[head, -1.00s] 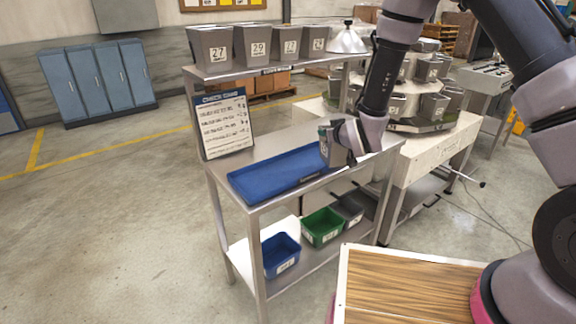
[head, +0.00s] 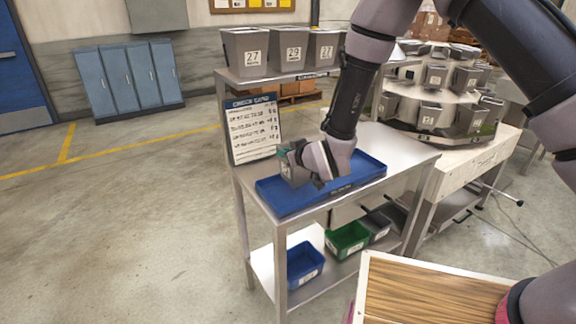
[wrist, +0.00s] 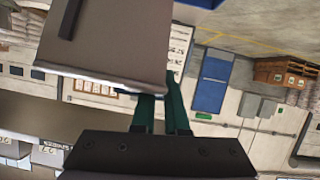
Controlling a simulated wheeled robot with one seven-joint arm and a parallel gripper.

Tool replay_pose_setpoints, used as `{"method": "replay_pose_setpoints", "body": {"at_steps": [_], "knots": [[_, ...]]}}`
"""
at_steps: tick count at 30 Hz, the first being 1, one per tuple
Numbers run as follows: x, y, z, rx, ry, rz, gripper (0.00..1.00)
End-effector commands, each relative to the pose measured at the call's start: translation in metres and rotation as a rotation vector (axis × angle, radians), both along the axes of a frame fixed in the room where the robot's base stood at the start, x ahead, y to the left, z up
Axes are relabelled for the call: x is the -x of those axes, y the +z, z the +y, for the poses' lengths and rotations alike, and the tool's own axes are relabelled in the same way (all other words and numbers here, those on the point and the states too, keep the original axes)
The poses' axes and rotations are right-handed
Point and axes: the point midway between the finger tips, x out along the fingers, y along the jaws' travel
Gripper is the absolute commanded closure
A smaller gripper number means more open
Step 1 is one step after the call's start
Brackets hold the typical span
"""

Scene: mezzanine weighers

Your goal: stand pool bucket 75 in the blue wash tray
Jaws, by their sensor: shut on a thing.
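The blue wash tray (head: 352,177) lies on the steel bench top. My gripper (head: 291,155) is shut on a grey metal bucket (head: 293,175) at the left part of the tray. The bucket looks slightly tilted. I cannot tell whether its base touches the tray floor. In the wrist view the bucket (wrist: 112,45) fills the upper left, with the teal fingers (wrist: 163,114) at its edge. No number on this bucket is legible.
A check card board (head: 253,130) stands behind the tray's left end. Grey numbered buckets (head: 292,50) line the shelf above. A blue bin (head: 304,265) and a green bin (head: 347,241) sit on the lower shelf. The round weigher (head: 440,95) stands at the right.

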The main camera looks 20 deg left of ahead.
Motion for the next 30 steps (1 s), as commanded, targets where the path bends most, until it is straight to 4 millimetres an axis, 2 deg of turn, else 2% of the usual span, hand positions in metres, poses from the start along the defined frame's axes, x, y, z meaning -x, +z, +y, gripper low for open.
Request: {"method": "replay_pose_setpoints", "body": {"at_steps": [9, 19, 20, 21, 22, 30], "knots": [[0.0, -0.039, 0.0, 0.0, 0.0, -0.001, 1.0], [0.0, -0.041, 0.0, -0.002, 0.001, -0.003, 1.0], [0.0, -0.041, 0.0, 0.0, 0.0, -0.001, 0.77], [0.0, -0.041, 0.0, 0.0, 0.0, -0.001, 0.62], [0.0, -0.041, 0.0, 0.0, 0.0, -0.001, 0.59], [0.0, -0.041, 0.0, 0.0, 0.0, -0.001, 0.59]]}}
